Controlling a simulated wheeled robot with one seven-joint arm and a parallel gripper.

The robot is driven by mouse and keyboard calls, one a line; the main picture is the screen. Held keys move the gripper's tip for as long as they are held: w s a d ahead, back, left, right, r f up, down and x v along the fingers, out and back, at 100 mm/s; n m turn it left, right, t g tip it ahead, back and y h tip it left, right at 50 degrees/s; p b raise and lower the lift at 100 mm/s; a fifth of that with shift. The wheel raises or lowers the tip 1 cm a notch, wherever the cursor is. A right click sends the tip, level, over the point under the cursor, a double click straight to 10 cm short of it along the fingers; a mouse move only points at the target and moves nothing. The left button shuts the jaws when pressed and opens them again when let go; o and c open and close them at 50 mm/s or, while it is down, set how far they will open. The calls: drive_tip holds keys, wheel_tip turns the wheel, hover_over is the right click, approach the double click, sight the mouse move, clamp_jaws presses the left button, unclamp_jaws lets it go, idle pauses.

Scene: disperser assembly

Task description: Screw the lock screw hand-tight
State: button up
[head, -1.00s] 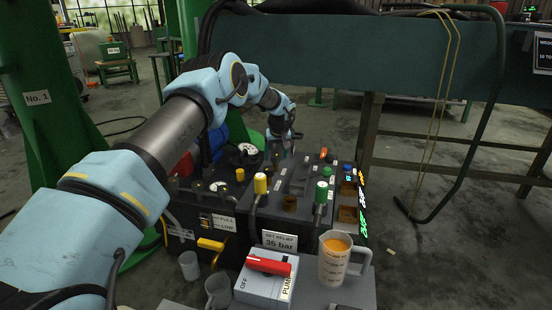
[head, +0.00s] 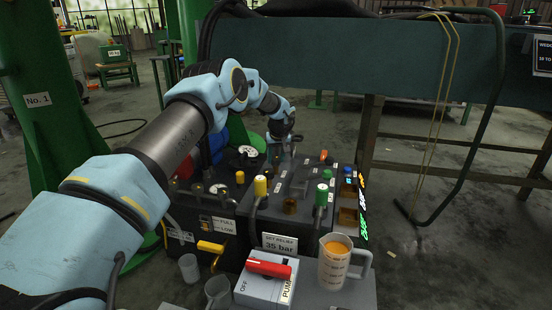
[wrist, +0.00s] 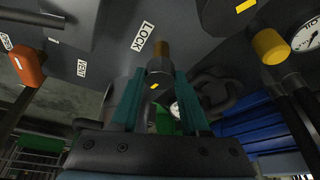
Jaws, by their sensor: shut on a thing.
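The lock screw (wrist: 160,70) shows in the wrist view as a dark knob with a yellow mark on a short brass shaft. The shaft enters the dark panel beside a white LOCK label (wrist: 143,36). My gripper (wrist: 162,88) has its teal fingers on either side of the knob and is shut on it. In the head view my gripper (head: 277,152) points down at the back of the dark console (head: 230,205). The screw itself is hidden there by my wrist and fingers.
A yellow-capped lever (head: 260,186) and a green-capped lever (head: 321,195) rise from the console in front of my gripper. An orange knob (wrist: 28,68) and a yellow knob (wrist: 270,46) flank the screw. A jug of orange liquid (head: 335,262) stands at the front.

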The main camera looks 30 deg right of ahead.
clamp_jaws()
drive_tip(key=m+p, duration=0.1)
drive_tip(key=m+h+p, duration=0.1)
drive_tip(key=m+p, duration=0.1)
drive_tip(key=shift+w+a+r+m+g, duration=0.1)
drive_tip(key=shift+a+r+m+g, duration=0.1)
drive_tip(key=shift+m+g, duration=0.15)
drive_tip(key=m, duration=0.2)
drive_tip(key=m+g+h+p, duration=0.1)
drive_tip(key=m, duration=0.1)
drive_tip(key=shift+w+f+h, duration=0.1)
drive_tip(key=shift+f+h, duration=0.1)
drive_tip(key=shift+h, duration=0.1)
drive_tip(key=m+g, duration=0.1)
drive_tip(key=m, duration=0.2)
drive_tip(key=shift+f, duration=0.15)
drive_tip(key=m+g+b, duration=0.1)
drive_tip(key=m+b, duration=0.1)
drive_tip(key=m, duration=0.1)
drive_tip(key=shift+w+f+h+b, duration=0.1)
drive_tip(key=shift+w+h+b, duration=0.05)
drive_tip(key=shift+h+b, duration=0.15)
drive_tip(key=m+g+b, duration=0.1)
drive_tip(key=m+b, duration=0.2)
drive_tip(key=shift+g, duration=0.25)
drive_tip(key=shift+r+m+b, duration=0.2)
drive_tip(key=shift+m+b, duration=0.1)
drive_tip(key=shift+m, duration=0.05)
